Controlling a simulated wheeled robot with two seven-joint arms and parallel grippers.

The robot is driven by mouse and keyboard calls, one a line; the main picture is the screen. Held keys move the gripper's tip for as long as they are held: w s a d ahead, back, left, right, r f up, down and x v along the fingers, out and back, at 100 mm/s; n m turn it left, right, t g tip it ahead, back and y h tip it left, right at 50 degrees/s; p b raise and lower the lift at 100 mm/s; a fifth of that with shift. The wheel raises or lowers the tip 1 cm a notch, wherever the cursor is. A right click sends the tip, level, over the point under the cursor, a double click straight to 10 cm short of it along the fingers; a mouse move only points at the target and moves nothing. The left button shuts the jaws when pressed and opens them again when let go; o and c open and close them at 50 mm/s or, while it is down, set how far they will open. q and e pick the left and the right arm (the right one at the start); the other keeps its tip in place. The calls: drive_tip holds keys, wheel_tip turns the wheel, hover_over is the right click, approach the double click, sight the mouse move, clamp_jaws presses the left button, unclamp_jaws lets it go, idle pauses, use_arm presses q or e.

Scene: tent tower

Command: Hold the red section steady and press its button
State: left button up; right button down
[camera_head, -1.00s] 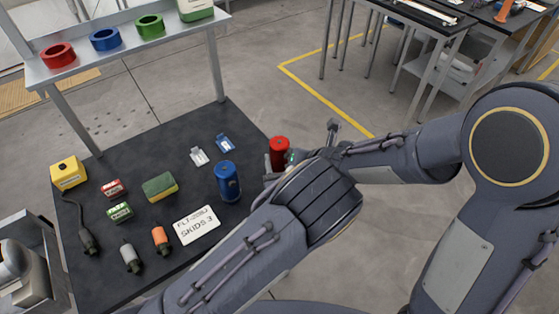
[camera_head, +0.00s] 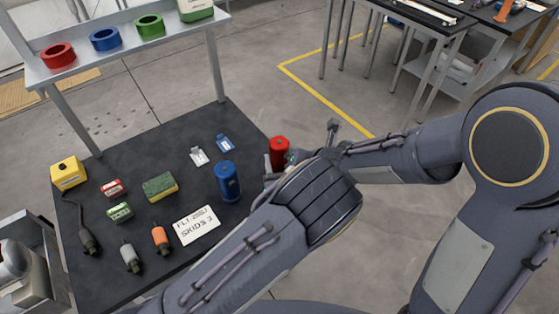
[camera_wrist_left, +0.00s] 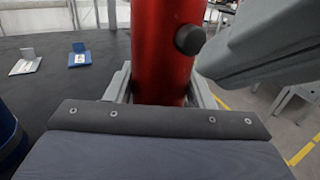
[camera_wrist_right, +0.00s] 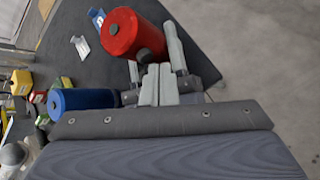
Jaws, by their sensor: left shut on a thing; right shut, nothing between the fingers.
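The red section (camera_head: 279,152) is an upright red cylinder at the right edge of the black table. It also shows in the left wrist view (camera_wrist_left: 160,45), with a round dark button (camera_wrist_left: 189,39) on its side. My left gripper (camera_wrist_left: 160,92) is shut around its lower part. My right gripper (camera_wrist_right: 155,70) is shut and empty, its tips close to the button (camera_wrist_right: 146,56) in the right wrist view. I cannot tell whether they touch it. In the head view, my arms partly hide both grippers.
A blue cylinder (camera_head: 228,182) stands left of the red section. A white sign card (camera_head: 196,225), two small brackets and several small parts lie on the black table (camera_head: 130,165). A shelf (camera_head: 125,40) with coloured rings stands behind. Open floor lies to the right.

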drive_tip(key=shift+w+a, duration=0.1)
idle(0.4)
drive_tip(key=shift+w+a, duration=0.2)
drive_tip(key=shift+w, duration=0.15)
idle(0.3)
drive_tip(key=shift+s+d, duration=0.3)
drive_tip(key=shift+s, duration=0.15)
drive_tip(key=shift+s+d, duration=0.95)
drive_tip(key=shift+s, duration=0.25)
drive_tip(key=shift+s+d, duration=0.9)
drive_tip(key=shift+s, duration=0.25)
